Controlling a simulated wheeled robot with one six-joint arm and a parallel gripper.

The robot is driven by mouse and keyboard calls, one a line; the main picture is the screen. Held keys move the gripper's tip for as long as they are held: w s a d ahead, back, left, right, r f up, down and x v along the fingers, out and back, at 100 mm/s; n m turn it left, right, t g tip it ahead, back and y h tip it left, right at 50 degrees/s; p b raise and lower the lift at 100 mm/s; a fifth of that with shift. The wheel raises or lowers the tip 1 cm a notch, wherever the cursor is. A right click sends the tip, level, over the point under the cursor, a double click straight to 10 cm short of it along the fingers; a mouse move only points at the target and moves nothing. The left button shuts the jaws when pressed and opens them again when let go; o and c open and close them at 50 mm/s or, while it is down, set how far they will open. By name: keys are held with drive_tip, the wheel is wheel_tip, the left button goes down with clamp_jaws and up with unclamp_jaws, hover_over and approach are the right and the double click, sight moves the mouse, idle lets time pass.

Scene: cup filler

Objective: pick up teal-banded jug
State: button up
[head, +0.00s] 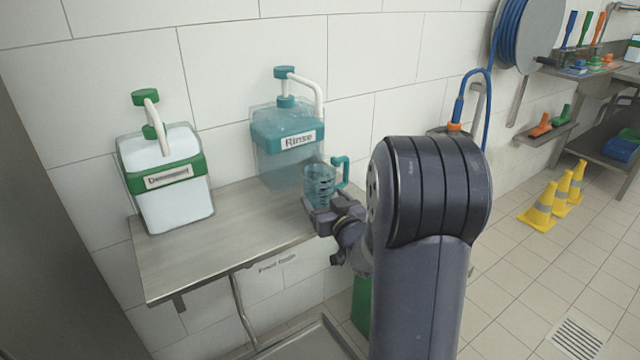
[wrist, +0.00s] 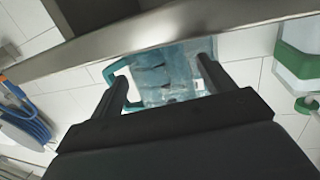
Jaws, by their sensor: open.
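The teal-banded jug (head: 319,184) is a clear teal-tinted jug with dark markings and a teal handle on its right. It stands upright at the right end of the steel shelf. In the wrist view, which is upside down, the jug (wrist: 160,72) shows between the two fingers, its handle at the left finger. My gripper (head: 324,208) is open around the jug's near side; it also shows in the wrist view (wrist: 163,80). I cannot tell whether either finger touches the jug. The gripper hides the jug's lower part in the head view.
The teal "Rinse" pump dispenser (head: 284,143) stands close behind the jug. A green-banded pump dispenser (head: 172,210) stands at the shelf's left. The steel shelf (head: 225,245) is clear in front and between. A tiled wall is behind; yellow cones (head: 540,205) stand far right.

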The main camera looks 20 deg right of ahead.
drive_tip(key=w, duration=0.5)
drive_tip(key=shift+r, duration=0.25)
drive_tip(key=c, duration=0.7)
